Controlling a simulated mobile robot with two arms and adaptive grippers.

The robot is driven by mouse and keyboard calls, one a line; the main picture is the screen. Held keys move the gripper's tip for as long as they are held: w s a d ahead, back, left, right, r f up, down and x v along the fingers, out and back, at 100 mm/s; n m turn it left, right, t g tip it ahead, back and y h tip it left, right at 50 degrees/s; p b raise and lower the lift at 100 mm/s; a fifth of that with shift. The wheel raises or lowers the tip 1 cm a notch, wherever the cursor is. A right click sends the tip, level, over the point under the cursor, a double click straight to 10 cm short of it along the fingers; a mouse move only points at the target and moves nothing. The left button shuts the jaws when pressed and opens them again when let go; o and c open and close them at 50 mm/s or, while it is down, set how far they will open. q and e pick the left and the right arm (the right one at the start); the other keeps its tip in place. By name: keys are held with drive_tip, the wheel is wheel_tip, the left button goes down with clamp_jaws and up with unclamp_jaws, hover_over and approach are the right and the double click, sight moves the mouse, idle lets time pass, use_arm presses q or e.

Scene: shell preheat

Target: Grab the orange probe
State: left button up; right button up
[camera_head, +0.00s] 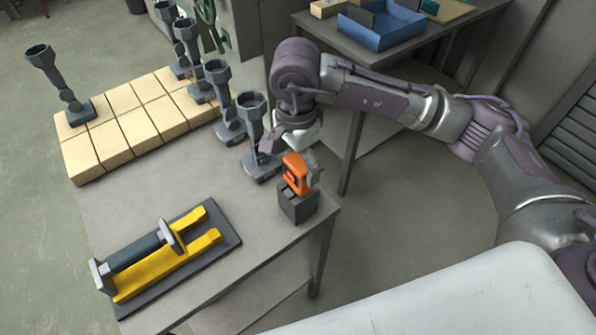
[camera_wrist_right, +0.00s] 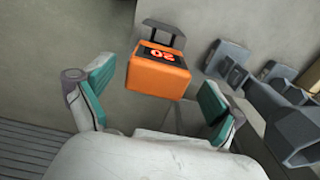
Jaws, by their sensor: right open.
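The orange probe (camera_head: 295,174) stands in a dark grey block holder (camera_head: 298,207) near the right corner of the grey table. In the right wrist view the orange probe (camera_wrist_right: 158,80) shows a lit red number on a dark display. My right gripper (camera_head: 293,153) is just above and around the probe in the head view. In the right wrist view my right gripper (camera_wrist_right: 155,100) is open, with one green-padded finger on each side of the probe and a gap to each. My left gripper is not in view.
Several grey cup-topped stands (camera_head: 252,108) are close to the left of the gripper, some on cream blocks (camera_head: 138,122). A yellow and grey fixture (camera_head: 170,262) lies at the table's front left. A blue tray (camera_head: 380,28) is on another table behind.

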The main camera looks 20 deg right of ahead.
drive_tip(key=f+p, duration=0.2)
drive_tip(key=f, duration=0.1)
drive_tip(key=shift+s+d+f, duration=0.1)
drive_tip(key=shift+d+f, duration=0.1)
drive_tip(key=shift+f, duration=0.5)
drive_tip(key=shift+c, duration=0.4)
drive_tip(key=c, duration=1.3)
drive_tip(key=shift+o, duration=0.2)
drive_tip(key=shift+r, duration=0.15)
